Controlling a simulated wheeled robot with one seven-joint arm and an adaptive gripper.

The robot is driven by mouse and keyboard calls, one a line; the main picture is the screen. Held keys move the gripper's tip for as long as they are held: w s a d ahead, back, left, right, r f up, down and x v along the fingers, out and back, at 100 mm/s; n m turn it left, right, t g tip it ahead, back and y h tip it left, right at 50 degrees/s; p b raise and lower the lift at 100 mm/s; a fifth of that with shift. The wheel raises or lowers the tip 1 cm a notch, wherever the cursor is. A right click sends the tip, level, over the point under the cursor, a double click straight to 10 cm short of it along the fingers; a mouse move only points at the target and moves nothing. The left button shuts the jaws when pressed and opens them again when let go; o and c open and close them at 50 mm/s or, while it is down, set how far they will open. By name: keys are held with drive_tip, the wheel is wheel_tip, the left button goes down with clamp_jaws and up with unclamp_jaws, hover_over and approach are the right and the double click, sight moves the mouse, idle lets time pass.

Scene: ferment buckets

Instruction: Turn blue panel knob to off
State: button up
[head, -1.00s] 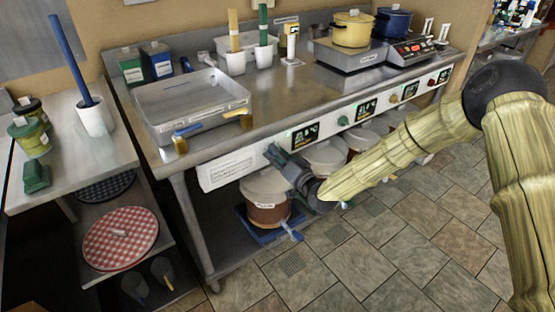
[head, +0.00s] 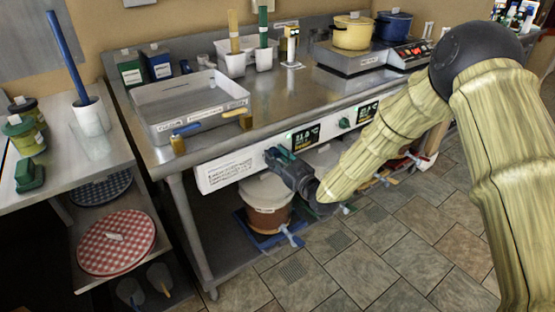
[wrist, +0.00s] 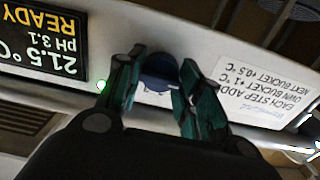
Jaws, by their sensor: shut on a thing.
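The blue panel knob (wrist: 158,72) is on the white front panel (wrist: 200,32), between a display and a printed label in the wrist view. My gripper (wrist: 157,84) has its two green-tipped fingers on either side of the knob and is shut on it. The knob's pointer or mark cannot be made out. In the head view my gripper (head: 279,158) is at the panel's front face and hides the knob. The display (wrist: 42,42) beside it reads READY, 21.5 °C and pH 3.1, upside down in the wrist view, with a lit green dot (wrist: 101,85) nearby.
A lidded bucket (head: 267,205) stands on the shelf below the panel. A green knob (head: 344,123) and another display (head: 367,112) are farther right. A metal tray (head: 190,105) sits on the counter above. The tiled floor in front is clear.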

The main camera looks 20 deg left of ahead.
idle(0.3)
drive_tip(key=shift+f, duration=0.1)
drive_tip(key=o, duration=1.1)
drive_tip(key=shift+c, duration=0.2)
drive_tip(key=v, duration=1.2)
